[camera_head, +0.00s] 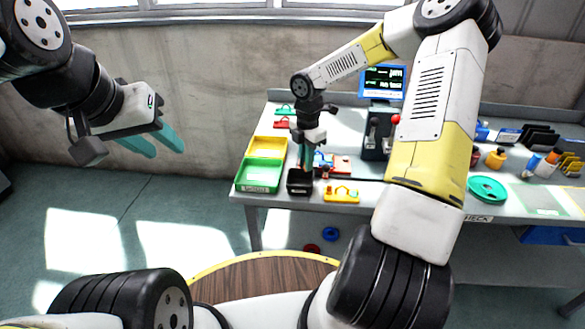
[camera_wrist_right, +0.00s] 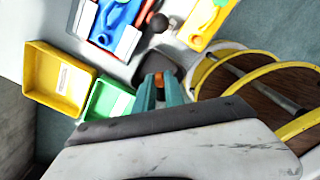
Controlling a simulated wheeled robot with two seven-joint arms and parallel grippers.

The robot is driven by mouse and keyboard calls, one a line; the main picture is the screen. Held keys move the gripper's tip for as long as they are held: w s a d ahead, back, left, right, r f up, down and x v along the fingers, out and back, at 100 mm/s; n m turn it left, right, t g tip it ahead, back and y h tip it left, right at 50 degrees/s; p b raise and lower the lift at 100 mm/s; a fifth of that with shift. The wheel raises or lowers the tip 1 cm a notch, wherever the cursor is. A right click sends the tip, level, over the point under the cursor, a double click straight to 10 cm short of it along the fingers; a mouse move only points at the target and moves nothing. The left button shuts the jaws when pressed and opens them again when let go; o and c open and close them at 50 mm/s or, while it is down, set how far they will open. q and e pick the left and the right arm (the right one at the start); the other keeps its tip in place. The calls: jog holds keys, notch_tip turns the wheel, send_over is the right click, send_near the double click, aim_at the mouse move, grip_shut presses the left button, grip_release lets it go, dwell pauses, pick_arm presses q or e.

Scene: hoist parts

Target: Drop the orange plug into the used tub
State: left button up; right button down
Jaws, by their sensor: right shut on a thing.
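My right gripper (camera_head: 306,163) points down over a small black tub (camera_head: 300,188) at the table's front left edge. In the right wrist view, its teal fingers (camera_wrist_right: 160,86) are shut on a small orange thing (camera_wrist_right: 159,79), which looks like the orange plug and is mostly hidden between them. The black tub (camera_wrist_right: 152,58) shows behind the fingertips there. A green tub (camera_head: 258,187) and a yellow tub (camera_head: 267,141) stand to its left. Their labels are too small to read, so I cannot tell which is the used one. My left gripper (camera_head: 152,143) is open and empty, away from the table.
A yellow part (camera_head: 341,193) lies right of the black tub. A blue and red part (camera_wrist_right: 112,27) lies behind. A monitor (camera_head: 384,83) stands at the back. The floor at left is clear.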

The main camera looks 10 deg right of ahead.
jog(key=shift+f, duration=1.65)
jog(key=c, duration=1.3)
grip_release()
jog(key=shift+c, duration=0.2)
notch_tip(320, 180, up, 8)
jog(key=shift+f, duration=0.1)
